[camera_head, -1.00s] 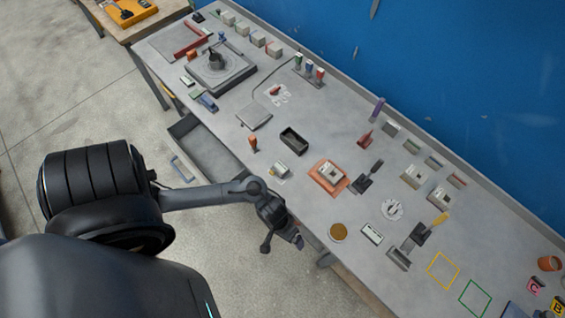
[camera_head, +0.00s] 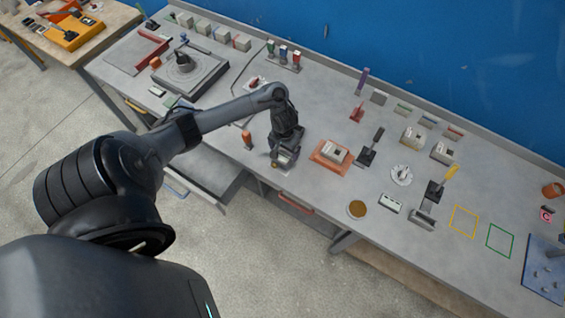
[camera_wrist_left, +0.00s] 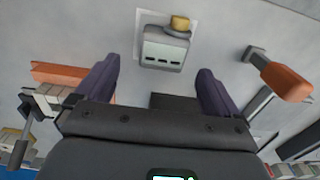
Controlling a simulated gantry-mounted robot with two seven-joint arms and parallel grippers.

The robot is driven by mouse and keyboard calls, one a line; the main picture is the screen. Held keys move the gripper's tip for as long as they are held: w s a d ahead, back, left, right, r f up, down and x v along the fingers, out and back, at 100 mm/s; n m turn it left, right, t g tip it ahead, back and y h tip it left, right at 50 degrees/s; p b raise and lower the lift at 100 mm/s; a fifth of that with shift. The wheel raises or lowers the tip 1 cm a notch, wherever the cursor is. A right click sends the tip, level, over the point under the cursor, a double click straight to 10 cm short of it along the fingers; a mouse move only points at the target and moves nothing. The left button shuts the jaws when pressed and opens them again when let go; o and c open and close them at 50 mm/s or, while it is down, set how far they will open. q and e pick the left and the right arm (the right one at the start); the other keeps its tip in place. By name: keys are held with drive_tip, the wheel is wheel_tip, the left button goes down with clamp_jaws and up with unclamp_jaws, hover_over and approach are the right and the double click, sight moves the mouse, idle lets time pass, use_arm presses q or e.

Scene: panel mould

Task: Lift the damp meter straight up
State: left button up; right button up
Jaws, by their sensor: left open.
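A small grey device with dark slots and a yellow knob, which looks like the damp meter (camera_wrist_left: 163,50), sits on a pale square on the bench in the left wrist view. In the head view my left gripper (camera_head: 284,155) is over it near the bench's front edge and mostly hides it. In the left wrist view the two dark fingers of my left gripper (camera_wrist_left: 157,66) are spread wide, with the meter just ahead between their tips and nothing held. I cannot tell whether a finger touches it. My right gripper is not in view.
An orange-handled tool (camera_head: 247,138) stands to the left of the gripper; its orange handle also shows in the left wrist view (camera_wrist_left: 285,80). An orange tray (camera_head: 322,160) with a pale device lies to the right. An open drawer (camera_head: 215,178) juts out below the bench.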

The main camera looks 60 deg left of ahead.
sight(282, 157)
use_arm(q)
drive_tip(key=f, duration=0.3)
drive_tip(key=f+b, duration=0.1)
drive_tip(key=f, duration=0.1)
drive_tip(key=shift+s, duration=0.4)
drive_tip(key=shift+f, duration=0.5)
drive_tip(key=c, duration=1.3)
drive_tip(key=shift+r, duration=0.1)
